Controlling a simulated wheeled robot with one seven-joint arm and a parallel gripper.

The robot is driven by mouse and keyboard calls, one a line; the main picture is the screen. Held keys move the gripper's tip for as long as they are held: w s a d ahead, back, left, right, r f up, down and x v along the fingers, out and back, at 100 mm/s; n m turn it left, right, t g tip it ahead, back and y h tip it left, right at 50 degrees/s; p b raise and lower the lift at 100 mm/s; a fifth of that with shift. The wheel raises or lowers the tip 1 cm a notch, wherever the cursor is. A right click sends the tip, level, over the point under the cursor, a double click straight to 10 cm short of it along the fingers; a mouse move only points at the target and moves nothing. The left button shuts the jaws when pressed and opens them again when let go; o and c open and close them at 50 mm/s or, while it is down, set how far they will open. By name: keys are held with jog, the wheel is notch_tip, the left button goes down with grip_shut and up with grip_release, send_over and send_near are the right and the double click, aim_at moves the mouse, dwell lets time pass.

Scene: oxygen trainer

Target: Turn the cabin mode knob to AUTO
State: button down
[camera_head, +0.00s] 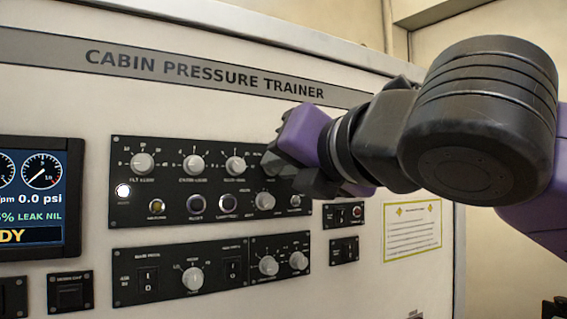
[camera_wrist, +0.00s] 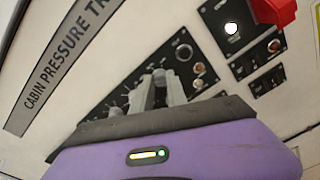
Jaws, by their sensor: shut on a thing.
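The upper black control panel (camera_head: 125,210) has a row of light grey pointer knobs, with a lower knob (camera_head: 264,201) at its right. My gripper (camera_head: 274,163) is at the right end of the upper knob row. Its fingers are shut on a knob there, which they and the purple gripper body hide in the head view. In the wrist view my gripper's two grey fingers (camera_wrist: 158,88) reach to the panel (camera_wrist: 183,53) and are close together. The small labels are too blurred to read, so I cannot tell which mode the held knob points to.
A lower switch panel (camera_head: 125,290) with more knobs sits below. Small switch plates (camera_head: 343,215) are at the right, beside a yellow-edged notice (camera_head: 412,231). A display (camera_head: 40,195) is at the left. In the wrist view a red part (camera_wrist: 274,10) juts out at the upper right.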

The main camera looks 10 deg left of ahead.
jog(key=shift+f, duration=0.2)
jog(key=c, duration=1.3)
grip_release()
jog(key=shift+r, duration=0.1)
jog(key=b+v, duration=0.2)
jog(key=v, duration=0.6)
